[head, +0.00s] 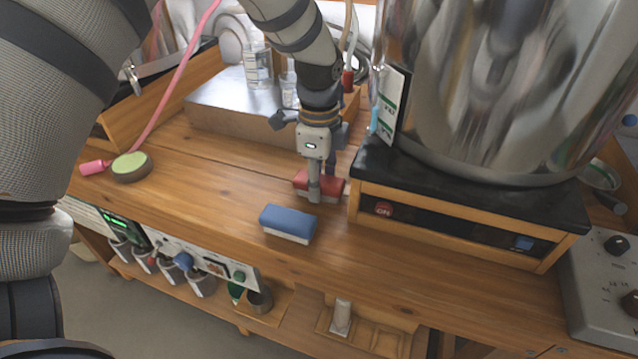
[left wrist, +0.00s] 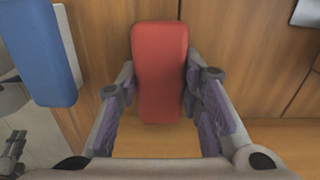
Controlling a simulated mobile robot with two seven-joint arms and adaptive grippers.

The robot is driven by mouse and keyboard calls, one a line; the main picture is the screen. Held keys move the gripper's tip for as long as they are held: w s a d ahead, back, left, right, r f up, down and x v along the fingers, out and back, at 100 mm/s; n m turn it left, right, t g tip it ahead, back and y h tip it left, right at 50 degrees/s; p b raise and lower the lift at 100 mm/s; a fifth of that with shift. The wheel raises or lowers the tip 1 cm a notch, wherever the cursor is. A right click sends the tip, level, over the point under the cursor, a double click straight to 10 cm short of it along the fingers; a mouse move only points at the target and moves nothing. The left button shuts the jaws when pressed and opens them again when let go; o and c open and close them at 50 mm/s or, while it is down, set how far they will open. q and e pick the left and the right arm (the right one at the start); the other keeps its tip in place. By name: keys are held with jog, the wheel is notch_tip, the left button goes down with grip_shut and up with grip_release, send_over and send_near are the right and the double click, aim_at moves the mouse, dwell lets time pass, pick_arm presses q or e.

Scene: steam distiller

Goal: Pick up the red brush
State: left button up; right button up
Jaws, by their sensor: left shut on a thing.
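The red brush (head: 330,184) is on the wooden bench, beside the front left corner of the black-topped heater base. In the left wrist view the red brush (left wrist: 160,70) lies between the two fingers. My left gripper (head: 316,187) points down over the brush and is shut on it; in the left wrist view the gripper (left wrist: 158,92) has one finger on each long side. I cannot tell whether the brush is lifted off the bench. The gripper hides part of the brush in the head view. My right gripper is not in view.
A blue brush (head: 288,222) lies just in front and left, near the bench edge. A steel vessel (head: 480,90) on the heater base (head: 450,190) stands close on the right. A metal box (head: 225,112) with bottles is behind. A round green-topped tin (head: 131,167) sits left.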

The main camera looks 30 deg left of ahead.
pick_arm(q)
notch_tip(320, 180, up, 18)
jog(key=p, duration=0.1)
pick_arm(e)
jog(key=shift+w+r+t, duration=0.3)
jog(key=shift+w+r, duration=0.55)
pick_arm(q)
jog(key=shift+o, duration=0.9)
jog(key=shift+c, duration=0.3)
